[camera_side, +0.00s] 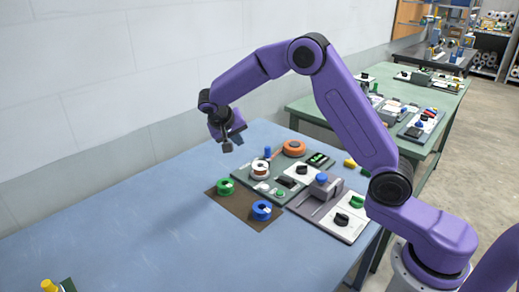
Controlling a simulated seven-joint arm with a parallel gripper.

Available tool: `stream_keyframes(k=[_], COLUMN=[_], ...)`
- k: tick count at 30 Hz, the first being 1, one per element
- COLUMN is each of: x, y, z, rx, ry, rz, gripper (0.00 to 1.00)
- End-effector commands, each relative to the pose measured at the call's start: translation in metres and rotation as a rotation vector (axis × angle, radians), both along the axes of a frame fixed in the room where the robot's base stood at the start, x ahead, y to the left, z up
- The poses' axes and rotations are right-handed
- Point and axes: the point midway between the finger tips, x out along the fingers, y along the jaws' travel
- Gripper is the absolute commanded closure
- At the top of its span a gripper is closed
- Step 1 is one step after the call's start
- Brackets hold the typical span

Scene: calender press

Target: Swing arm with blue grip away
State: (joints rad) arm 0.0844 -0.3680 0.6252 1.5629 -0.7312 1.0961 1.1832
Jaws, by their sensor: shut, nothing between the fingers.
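My gripper (232,141) hangs in the air above the blue table, left of the device panel, shut and empty. A small upright blue grip (268,152) stands at the back left of the panel (270,192), next to a white and reddish round part (260,168). A thin reddish bar runs near it toward an orange ring (294,148); whether the grip is fixed to this bar is too small to tell. The gripper is apart from the grip, to its left and higher. Another blue knob (322,179) sits on a grey block at the right.
The blue table (130,230) is mostly clear at left.

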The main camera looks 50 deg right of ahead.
Motion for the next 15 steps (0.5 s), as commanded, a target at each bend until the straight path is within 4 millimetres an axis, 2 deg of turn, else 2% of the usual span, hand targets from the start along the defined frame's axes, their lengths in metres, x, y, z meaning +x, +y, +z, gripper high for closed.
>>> stream_keyframes(k=[15], x=[0.004], y=[-0.0056], z=[-0.0029], rx=[-0.008], ry=[-0.01], rz=[-0.023], gripper=[1.0])
